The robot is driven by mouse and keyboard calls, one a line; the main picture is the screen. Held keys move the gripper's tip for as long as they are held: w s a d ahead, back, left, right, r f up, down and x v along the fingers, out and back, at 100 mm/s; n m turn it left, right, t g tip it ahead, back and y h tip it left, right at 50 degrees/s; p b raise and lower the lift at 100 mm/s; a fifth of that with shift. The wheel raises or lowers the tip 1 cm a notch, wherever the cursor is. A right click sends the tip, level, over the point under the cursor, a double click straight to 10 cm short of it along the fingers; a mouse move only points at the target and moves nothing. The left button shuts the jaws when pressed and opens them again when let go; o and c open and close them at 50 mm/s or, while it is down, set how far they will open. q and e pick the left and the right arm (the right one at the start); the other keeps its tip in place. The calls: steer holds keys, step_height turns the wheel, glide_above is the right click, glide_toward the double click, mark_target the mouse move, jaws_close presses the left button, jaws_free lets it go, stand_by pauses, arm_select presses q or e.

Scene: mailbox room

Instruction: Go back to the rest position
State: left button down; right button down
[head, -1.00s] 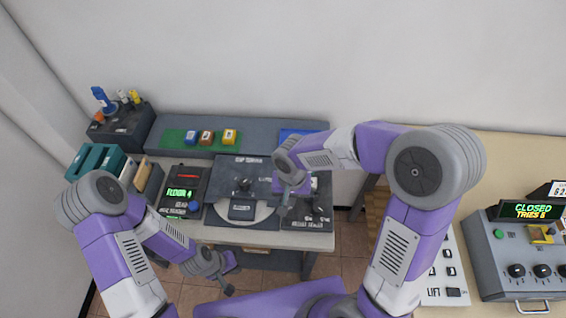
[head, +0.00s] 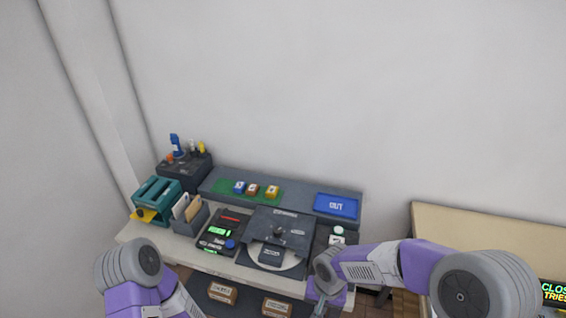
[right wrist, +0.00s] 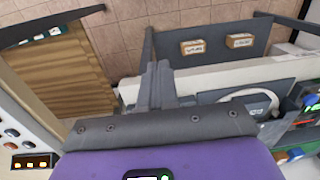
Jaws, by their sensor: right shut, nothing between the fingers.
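My right gripper (head: 318,306) is at the lower middle of the head view, in front of the desk's right front edge. In the right wrist view its fingers (right wrist: 156,82) are together with nothing between them, and they point toward the floor and the desk's lower shelf. My left arm (head: 135,275) comes in at the lower left of the head view. Its gripper is below the picture edge and does not show.
The desk (head: 185,250) carries a black station with a round plate (head: 282,240), a blue OUT tray (head: 336,205), small stamps on a green mat (head: 218,190) and a teal rack (head: 157,200). Small boxes (head: 222,292) sit on the shelf below. A beige table (head: 480,235) stands at right.

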steer(key=s+f+y, duration=0.1)
steer(key=s+f, duration=0.3)
steer(key=f, duration=0.6)
steer(key=s+f+y, duration=0.2)
steer(key=s+f, duration=0.1)
steer(key=f, duration=0.7)
steer(key=shift+s+t+y, duration=0.3)
steer(key=shift+s+t, duration=0.05)
steer(key=shift+t, duration=0.05)
